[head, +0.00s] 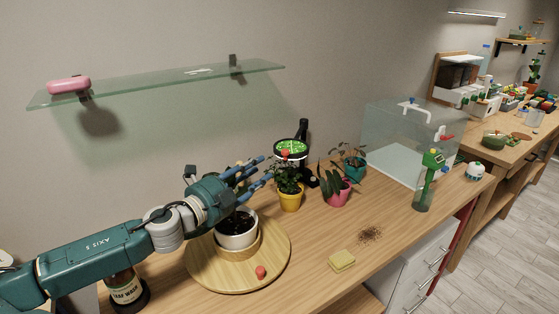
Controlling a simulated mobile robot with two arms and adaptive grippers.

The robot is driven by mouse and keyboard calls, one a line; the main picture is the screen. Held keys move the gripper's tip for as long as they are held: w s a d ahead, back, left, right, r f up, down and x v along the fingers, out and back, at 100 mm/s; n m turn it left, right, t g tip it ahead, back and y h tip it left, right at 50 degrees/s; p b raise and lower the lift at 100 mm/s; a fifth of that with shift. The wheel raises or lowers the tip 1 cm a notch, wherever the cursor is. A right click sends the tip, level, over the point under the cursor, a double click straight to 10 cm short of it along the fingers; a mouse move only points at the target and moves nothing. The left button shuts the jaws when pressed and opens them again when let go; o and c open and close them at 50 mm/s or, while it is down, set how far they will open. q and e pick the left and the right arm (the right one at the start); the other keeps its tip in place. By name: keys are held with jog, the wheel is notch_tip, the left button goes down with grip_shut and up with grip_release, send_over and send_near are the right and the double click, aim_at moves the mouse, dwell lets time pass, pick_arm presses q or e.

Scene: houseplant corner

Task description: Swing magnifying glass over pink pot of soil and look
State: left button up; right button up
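The magnifying glass (291,148) has a round dark-rimmed lens on a black stand (304,132). Green leaves show in its lens, above the plant in the yellow pot (291,202). The pink pot (337,194) stands to the right of the yellow pot and holds a leafy plant; its soil is hard to see. My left gripper (265,169) is above the white pot of soil (236,236), left of the lens. Its blue fingers point right, spread and apparently empty. My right gripper is out of view.
The white pot stands on a round wooden board (272,261) with a red ball (260,272). A teal pot (353,169), yellow sponge (342,260), spilled soil (370,234), green bottle (425,190) and glass tank (395,150) are rightward. A glass shelf (170,84) hangs above.

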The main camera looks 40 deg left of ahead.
aim_at(283, 153)
pick_arm(q)
jog(key=w, duration=0.5)
jog(key=w+r, duration=0.1)
jog(key=w, duration=0.1)
jog(key=shift+w+d+p, duration=0.15)
jog(key=shift+d+p, duration=0.2)
jog(key=shift+p, duration=0.05)
jog(key=shift+w+d+f+p, duration=0.1)
jog(key=shift+w+f+p, duration=0.1)
jog(key=shift+w, duration=0.4)
jog(key=shift+w+f+p, duration=0.1)
jog(key=shift+w+p, duration=0.1)
jog(key=shift+w, duration=0.35)
jog(key=shift+c, duration=0.5)
grip_shut()
